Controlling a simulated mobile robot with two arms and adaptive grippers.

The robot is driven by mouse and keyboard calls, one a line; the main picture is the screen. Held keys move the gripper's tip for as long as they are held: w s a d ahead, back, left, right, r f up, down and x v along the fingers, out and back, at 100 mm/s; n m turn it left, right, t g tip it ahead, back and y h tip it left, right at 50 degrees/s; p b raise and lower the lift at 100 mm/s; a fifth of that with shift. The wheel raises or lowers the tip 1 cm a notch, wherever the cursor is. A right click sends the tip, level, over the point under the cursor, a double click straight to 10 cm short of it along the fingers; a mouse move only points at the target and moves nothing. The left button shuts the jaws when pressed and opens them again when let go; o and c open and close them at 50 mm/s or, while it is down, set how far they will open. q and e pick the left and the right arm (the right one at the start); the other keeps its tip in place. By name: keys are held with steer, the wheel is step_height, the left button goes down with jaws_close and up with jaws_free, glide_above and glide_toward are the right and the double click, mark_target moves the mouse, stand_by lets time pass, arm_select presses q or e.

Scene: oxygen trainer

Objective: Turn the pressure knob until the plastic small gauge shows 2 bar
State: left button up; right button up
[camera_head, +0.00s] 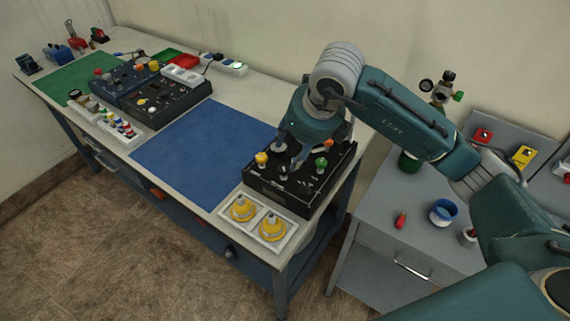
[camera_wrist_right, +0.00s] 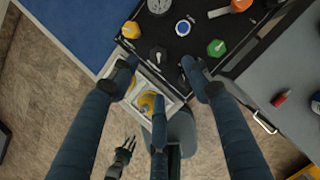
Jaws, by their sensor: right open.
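The black trainer panel (camera_head: 262,187) stands at the near right end of the workbench. My right gripper (camera_head: 290,153) hangs over it from above, fingers pointing down, open and empty. In the right wrist view its fingers (camera_wrist_right: 160,78) are spread around empty space near the panel's front edge. Which knob is the pressure knob is not readable. A dark fingered shape (camera_wrist_right: 122,155), probably my left gripper, shows low.
A yellow knob (camera_wrist_right: 130,30), a green knob (camera_wrist_right: 217,47) and an orange knob (camera_wrist_right: 240,5) stand up from the panel around the gauge. A white tray with yellow parts (camera_head: 255,230) sits in front. The blue mat (camera_head: 195,150) is clear. A grey cabinet (camera_head: 372,215) stands right.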

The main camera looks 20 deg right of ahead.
mark_target(284, 168)
steer(key=p+x, duration=0.2)
steer(key=x, duration=0.6)
steer(key=shift+w+a+f, duration=0.1)
steer(key=shift+a+f, duration=0.1)
steer(key=shift+f, duration=0.1)
steer(key=shift+w+f+p, duration=0.25)
steer(key=shift+f+p, duration=0.1)
steer(key=shift+f, duration=0.25)
